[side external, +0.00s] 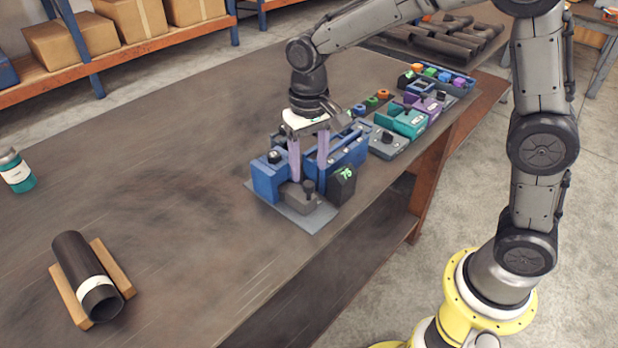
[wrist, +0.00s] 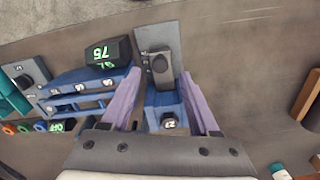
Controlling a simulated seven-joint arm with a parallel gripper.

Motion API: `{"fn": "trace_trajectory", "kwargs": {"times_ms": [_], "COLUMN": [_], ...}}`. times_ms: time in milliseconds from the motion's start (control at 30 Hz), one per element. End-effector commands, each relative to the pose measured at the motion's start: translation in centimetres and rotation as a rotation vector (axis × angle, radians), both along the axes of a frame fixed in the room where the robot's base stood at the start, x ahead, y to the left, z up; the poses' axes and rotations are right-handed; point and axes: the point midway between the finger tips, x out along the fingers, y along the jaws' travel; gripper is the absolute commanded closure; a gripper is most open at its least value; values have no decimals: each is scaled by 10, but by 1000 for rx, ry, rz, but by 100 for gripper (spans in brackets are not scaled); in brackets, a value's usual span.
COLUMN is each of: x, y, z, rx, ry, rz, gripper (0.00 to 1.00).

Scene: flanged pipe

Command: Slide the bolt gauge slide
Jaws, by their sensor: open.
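The bolt gauge (side external: 267,180) is a blue fixture on a grey base plate on the bench. Its slide looks to be the grey block (side external: 297,197) with a dark upright knob (side external: 308,188) at the near end. My gripper (side external: 309,176) points down over the fixture, its two purple fingers apart. In the wrist view the open fingers (wrist: 160,75) stand either side of the grey block and its dark knob (wrist: 160,66). I cannot tell whether either finger touches them. A blue block with a dark numbered knob (wrist: 169,121) lies nearer the palm. The fingers hide part of the fixture.
A black block with green "75" (side external: 342,184) stands close beside the slide. Blue rails (side external: 350,150) and grey, teal (side external: 405,120) and purple gauges line the right. A dark pipe (side external: 85,275) rests on wooden supports at the left front. The bench between is clear.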

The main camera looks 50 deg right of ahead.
Motion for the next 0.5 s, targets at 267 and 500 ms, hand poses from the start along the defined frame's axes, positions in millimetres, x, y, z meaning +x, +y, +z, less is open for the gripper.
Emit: {"fn": "trace_trajectory", "kwargs": {"times_ms": [267,500], "x": [-1,0], "y": [0,0], "z": [-37,-44], "rx": [-1,0], "ry": [3,0], "rz": [0,0], "gripper": [38,38]}}
